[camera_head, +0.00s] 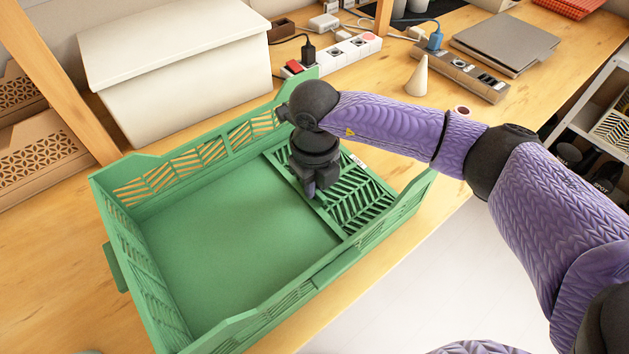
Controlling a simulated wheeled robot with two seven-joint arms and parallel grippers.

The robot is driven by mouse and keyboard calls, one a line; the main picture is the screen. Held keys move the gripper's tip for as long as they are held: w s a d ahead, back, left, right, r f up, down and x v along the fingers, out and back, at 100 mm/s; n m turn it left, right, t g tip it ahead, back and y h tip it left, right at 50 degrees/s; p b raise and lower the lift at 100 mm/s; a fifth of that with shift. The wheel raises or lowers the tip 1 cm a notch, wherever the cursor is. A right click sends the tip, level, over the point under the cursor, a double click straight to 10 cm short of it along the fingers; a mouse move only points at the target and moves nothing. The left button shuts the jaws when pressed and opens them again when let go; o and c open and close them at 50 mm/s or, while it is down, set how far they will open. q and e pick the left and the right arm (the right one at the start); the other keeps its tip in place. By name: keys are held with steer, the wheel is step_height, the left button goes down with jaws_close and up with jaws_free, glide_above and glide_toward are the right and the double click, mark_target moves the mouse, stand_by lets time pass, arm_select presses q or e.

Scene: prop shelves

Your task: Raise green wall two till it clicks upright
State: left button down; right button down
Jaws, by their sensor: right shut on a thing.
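A green folding crate (137,252) stands on the wooden table with its left, back and front walls upright. Its right-end wall (362,208), slatted with a small white label, lies folded down inside the crate, flat or nearly flat over the right part of the floor. I take this to be green wall two; no number is readable. My right gripper (314,191) points down and is shut on the free inner edge of this wall, near the middle. The fingertips and the gripped edge are partly hidden. My left gripper is not in view.
A cream box (180,75) stands close behind the crate. Power strips (345,52), a cone (417,78) and a grey laptop-like slab (505,43) lie behind and to the right. A wooden post rises at left. The crate's left floor is empty.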

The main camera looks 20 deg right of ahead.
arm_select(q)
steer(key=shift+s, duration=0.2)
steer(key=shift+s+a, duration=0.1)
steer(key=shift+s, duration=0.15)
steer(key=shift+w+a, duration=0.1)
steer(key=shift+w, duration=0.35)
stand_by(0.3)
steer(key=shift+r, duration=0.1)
arm_select(e)
steer(key=shift+r, duration=0.15)
